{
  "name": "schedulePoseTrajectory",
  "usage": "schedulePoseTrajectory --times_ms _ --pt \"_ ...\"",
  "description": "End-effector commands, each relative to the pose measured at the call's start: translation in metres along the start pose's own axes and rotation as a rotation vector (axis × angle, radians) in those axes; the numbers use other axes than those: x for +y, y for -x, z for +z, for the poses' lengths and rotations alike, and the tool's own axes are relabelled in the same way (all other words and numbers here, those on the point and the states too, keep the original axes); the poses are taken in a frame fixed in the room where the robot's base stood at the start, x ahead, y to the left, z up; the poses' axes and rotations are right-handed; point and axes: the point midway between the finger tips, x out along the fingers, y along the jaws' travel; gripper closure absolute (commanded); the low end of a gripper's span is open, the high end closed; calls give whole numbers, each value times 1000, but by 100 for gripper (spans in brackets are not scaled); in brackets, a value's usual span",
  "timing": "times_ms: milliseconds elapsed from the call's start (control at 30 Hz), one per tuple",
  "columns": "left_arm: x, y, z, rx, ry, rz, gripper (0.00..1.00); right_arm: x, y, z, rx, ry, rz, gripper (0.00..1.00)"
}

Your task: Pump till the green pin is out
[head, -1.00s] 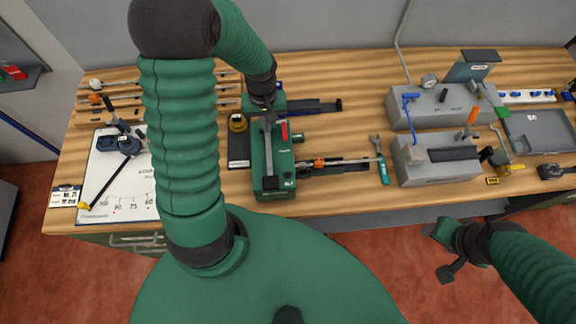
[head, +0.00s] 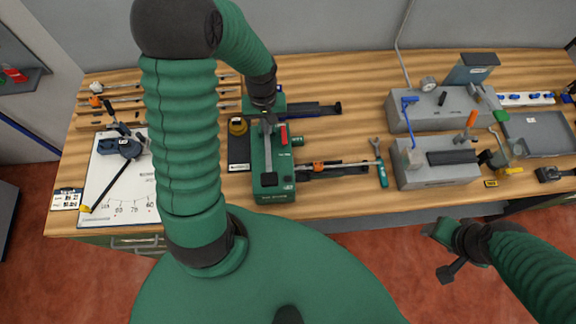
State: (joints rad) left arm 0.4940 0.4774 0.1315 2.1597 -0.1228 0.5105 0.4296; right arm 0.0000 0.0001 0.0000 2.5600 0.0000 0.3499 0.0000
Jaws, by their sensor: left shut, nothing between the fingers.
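A green bench device (head: 262,186) with a grey top bar and a red part (head: 284,135) stands on the wooden bench. My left gripper (head: 264,107) is shut and empty over the back end of this device, pointing down; whether it touches the device's lever I cannot tell. A small green round piece (head: 298,141) sits just right of the device; I cannot tell whether it is the green pin. No other green pin can be made out. My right gripper (head: 442,250) hangs in front of the bench edge, fingers apart, empty.
A white dial board (head: 122,195) lies at the left. A rod with an orange part (head: 320,166) reaches right from the device towards a wrench (head: 380,165). Two grey boxes (head: 425,175) and a grey tray (head: 545,135) are at the right.

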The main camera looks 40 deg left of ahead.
Motion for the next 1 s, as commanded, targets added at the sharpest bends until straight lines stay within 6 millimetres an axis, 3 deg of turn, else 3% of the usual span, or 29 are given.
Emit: schedulePoseTrajectory --times_ms 200,367,733,1000 --pt "-1 -22 1 -3 1 -2 100 0 -14 3 0 0 0 44" --pt "-2 -21 3 -12 1 -4 100 0 -12 3 0 0 0 44" --pt "-2 5 4 -13 2 -5 100 0 12 -3 0 0 0 44" --pt "-2 4 2 -5 1 -2 100 0 8 -2 0 0 0 44"
